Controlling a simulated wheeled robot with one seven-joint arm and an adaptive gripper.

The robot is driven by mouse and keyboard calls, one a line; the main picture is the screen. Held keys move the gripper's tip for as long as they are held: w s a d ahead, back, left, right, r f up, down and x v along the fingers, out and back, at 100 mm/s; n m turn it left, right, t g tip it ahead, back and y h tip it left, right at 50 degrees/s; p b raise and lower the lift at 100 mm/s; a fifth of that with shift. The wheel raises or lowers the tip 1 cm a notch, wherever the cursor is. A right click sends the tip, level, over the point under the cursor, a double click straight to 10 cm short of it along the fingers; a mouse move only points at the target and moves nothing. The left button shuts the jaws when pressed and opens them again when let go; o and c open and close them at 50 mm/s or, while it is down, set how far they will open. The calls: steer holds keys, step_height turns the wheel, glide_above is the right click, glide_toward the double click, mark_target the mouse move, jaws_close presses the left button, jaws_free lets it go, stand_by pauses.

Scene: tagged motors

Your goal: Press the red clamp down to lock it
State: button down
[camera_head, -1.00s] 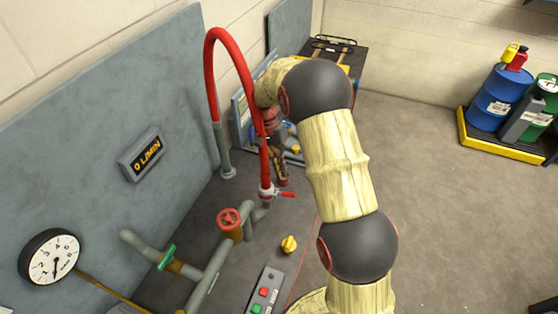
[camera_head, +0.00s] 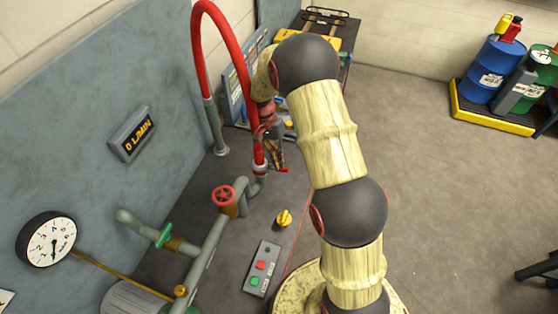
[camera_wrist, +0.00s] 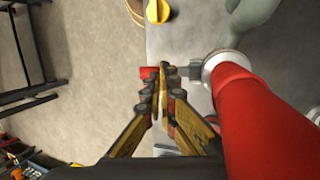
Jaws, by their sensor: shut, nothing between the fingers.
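The red clamp (camera_head: 284,170) is a small lever at the pipe joint where the red hose (camera_head: 241,70) ends. In the wrist view its red handle (camera_wrist: 148,72) sticks out to the left past my fingertips, beside the hose's pale collar (camera_wrist: 214,62). My gripper (camera_head: 275,166) is shut and empty, with its fingertips (camera_wrist: 163,70) over the clamp in the wrist view. The fingers hide the middle of the clamp. I cannot tell whether they touch it or how far down the lever lies.
The red hose stands close along the gripper's right side in the wrist view. A red valve wheel (camera_head: 223,195), a yellow knob (camera_head: 284,218) and a button box (camera_head: 262,268) are near the clamp. The flow display (camera_head: 132,134) reads 0 L/MIN. Open floor lies to the right.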

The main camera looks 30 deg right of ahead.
steer(key=shift+d, duration=0.1)
steer(key=shift+s+f+t, duration=0.1)
steer(key=shift+s+t, duration=0.05)
steer(key=shift+t, duration=0.15)
steer(key=shift+s+d+f+y+b, duration=0.1)
steer(key=shift+d+y+b, duration=0.1)
steer(key=shift+y+b, duration=0.2)
steer(key=shift+s+d+f+t+y+b, duration=0.3)
steer(key=shift+f+t+y+b, duration=0.15)
steer(key=shift+t+y+b, duration=0.35)
steer(key=f+t+y+b, duration=0.1)
steer(key=t+y+b, duration=0.1)
steer(key=b, duration=0.4)
steer(key=f+n+t+y+b, duration=0.1)
steer(key=f+t+y+b, duration=0.1)
steer(key=b, duration=0.4)
steer(key=s+f+t+y+b, duration=0.1)
steer(key=f+t+y+b, duration=0.1)
steer(key=b, duration=0.4)
steer(key=shift+d+f+t+y+b, duration=0.2)
steer(key=shift+d+t+y+b, duration=0.2)
steer(key=shift+t+y, duration=0.3)
steer(key=shift+r, duration=0.15)
steer(key=shift+r+p, duration=0.5)
steer(key=shift+r, duration=0.15)
